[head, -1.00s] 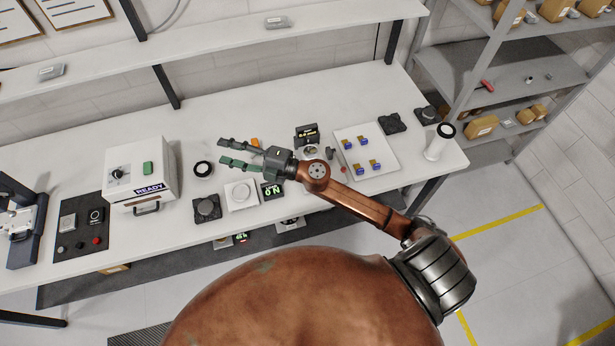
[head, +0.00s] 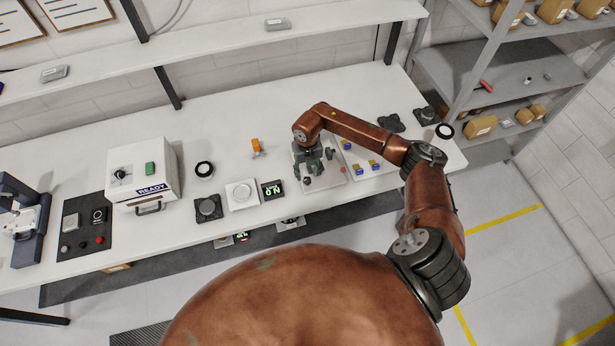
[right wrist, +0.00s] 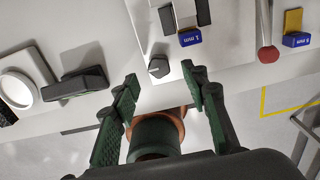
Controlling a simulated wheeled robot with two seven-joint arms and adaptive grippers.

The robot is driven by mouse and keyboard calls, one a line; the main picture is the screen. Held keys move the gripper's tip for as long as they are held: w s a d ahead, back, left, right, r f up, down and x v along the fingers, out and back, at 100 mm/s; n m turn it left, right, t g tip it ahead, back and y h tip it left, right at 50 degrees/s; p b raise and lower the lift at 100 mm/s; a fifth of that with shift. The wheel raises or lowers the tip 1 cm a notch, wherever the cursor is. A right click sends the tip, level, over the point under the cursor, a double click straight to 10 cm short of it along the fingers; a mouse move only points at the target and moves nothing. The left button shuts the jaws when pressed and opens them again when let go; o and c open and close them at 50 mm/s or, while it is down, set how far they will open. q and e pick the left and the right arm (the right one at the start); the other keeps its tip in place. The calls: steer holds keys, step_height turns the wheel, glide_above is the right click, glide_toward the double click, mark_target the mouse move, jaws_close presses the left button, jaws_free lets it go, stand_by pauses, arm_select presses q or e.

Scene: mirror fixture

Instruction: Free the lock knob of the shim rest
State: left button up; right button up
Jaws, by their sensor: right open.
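A small dark knob (right wrist: 158,67), which I take to be the lock knob, sits on a pale plate (right wrist: 222,50) in the right wrist view. The plate also shows in the head view (head: 327,181), with a small dark spot, likely the knob, near its front left. My right gripper (right wrist: 162,82) is open and empty, pointing down over the plate's front part. In the wrist view the knob appears between and just beyond the fingertips; I cannot tell the height gap. In the head view the gripper (head: 309,172) hides part of the fixture. My left gripper is not in view.
A red ball-ended rod (right wrist: 268,54) is to the right. More shims (head: 375,165) lie right.

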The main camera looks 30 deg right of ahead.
mark_target(307, 179)
steer(key=shift+f+p, duration=0.4)
steer(key=shift+f, duration=1.7)
steer(key=shift+c, duration=0.3)
jaws_close()
